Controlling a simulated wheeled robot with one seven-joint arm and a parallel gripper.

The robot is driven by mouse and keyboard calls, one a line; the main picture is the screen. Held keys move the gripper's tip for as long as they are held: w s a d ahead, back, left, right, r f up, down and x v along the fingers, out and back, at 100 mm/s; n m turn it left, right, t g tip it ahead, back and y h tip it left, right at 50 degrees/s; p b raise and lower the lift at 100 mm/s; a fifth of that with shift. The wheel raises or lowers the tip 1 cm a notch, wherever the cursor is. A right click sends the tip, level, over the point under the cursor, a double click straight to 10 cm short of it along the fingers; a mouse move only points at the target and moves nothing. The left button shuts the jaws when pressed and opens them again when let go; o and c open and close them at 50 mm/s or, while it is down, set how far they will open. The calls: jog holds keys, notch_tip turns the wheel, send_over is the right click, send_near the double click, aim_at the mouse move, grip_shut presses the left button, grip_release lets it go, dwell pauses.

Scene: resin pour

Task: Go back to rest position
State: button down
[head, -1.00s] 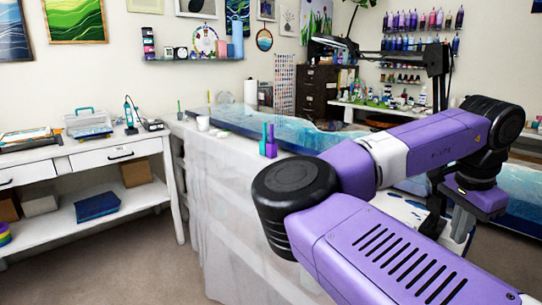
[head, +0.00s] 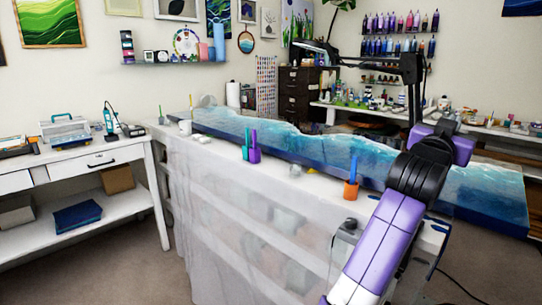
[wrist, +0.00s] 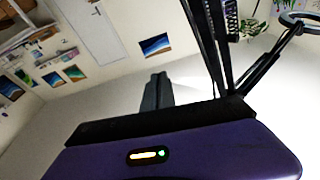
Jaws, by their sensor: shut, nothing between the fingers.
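My arm rises at the right of the head view, in front of the table, with its purple wrist part near the dark lamp post. My gripper shows in the wrist view (wrist: 156,90) as two dark grey fingers together, shut and empty, beyond the purple housing with a small lit indicator. A pale wall lies behind the fingers, and the view is tilted. In the head view I cannot make out the fingertips.
The long table (head: 225,185) carries a blue resin slab (head: 370,165). Purple and teal containers (head: 250,150), an orange cup (head: 351,190) and a white cup (head: 185,127) stand along its near side. A lamp post (head: 413,95) rises behind my arm.

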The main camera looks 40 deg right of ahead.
jog(key=w+a+f+n+t+p, duration=0.1)
jog(key=w+a+n+t+p, duration=0.1)
jog(key=w+a+n+t, duration=1)
jog(key=s+a+f+n+t+y+p, duration=0.1)
jog(key=s+a+f+n+t+y, duration=0.1)
jog(key=a+f+n+t+y, duration=0.65)
jog(key=s+a+f+m+t+y+p, duration=0.1)
jog(key=a+f+y, duration=0.5)
jog(key=a, duration=0.8)
jog(key=s+a+f+g+y+p, duration=0.1)
jog(key=s+a+f+g+y, duration=0.1)
jog(key=s+a+f, duration=0.2)
jog(key=s+a+f+g+y+p, duration=0.1)
jog(key=s+a+f, duration=0.4)
jog(key=s, duration=0.6)
jog(key=s+a+f+g+y+p, duration=0.2)
jog(key=s+a+f+g+y, duration=0.1)
jog(key=s, duration=0.5)
notch_tip(320, 180, down, 2)
jog(key=a+m+g, duration=0.1)
jog(key=a, duration=0.1)
jog(key=shift+s+a+f, duration=0.2)
jog(key=shift+a+f, duration=0.05)
jog(key=shift+a, duration=0.15)
